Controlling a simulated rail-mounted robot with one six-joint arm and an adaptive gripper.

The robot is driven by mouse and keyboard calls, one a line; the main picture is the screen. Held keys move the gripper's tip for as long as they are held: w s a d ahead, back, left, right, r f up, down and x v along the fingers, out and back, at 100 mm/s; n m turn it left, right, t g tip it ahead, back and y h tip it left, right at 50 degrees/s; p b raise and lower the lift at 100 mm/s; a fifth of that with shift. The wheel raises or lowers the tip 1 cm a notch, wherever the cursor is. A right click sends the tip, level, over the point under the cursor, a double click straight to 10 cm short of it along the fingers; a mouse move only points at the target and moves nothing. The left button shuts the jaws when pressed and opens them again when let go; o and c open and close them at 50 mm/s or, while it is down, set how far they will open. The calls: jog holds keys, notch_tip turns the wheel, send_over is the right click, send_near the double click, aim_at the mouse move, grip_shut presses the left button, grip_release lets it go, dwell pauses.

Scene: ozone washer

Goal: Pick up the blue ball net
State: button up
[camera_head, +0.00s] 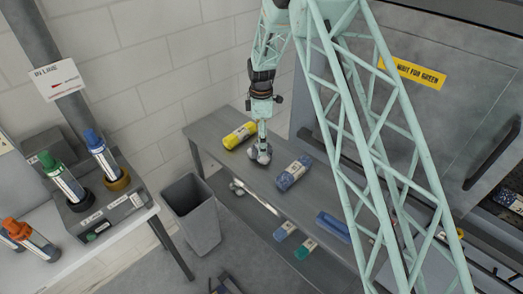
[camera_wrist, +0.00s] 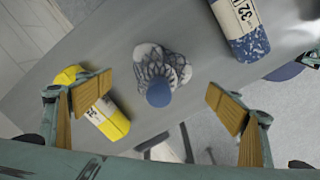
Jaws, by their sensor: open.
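The blue ball net (camera_wrist: 177,66) is a dark mesh around pale grey balls with a round blue end. It lies on the grey bench top (camera_wrist: 95,45) near the middle of the wrist view. My gripper (camera_wrist: 163,100) is open, with its tan finger pads wide apart to the left and right of the net in the picture. The pads do not touch it, and nothing is between them in their grip. In the head view my gripper (camera_head: 262,140) points down over the bench, and the grey balls of the net show right beneath it.
A yellow roll (camera_head: 240,135) lies left of the net and a blue speckled roll (camera_head: 293,173) lies right of it. A lower shelf holds small blue and green items. A grey bin (camera_head: 193,215) stands left of the bench. A table with capped bottles is at far left.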

jog(key=shift+f, duration=0.1)
jog(key=shift+w+f+p, duration=0.1)
jog(key=shift+f+p, duration=0.55)
jog(key=shift+f, duration=1.85)
jog(key=shift+c, duration=0.2)
jog(key=c, duration=1)
jog(key=shift+r, duration=0.1)
jog(key=shift+r+b, duration=0.75)
jog(key=shift+r, duration=4.15)
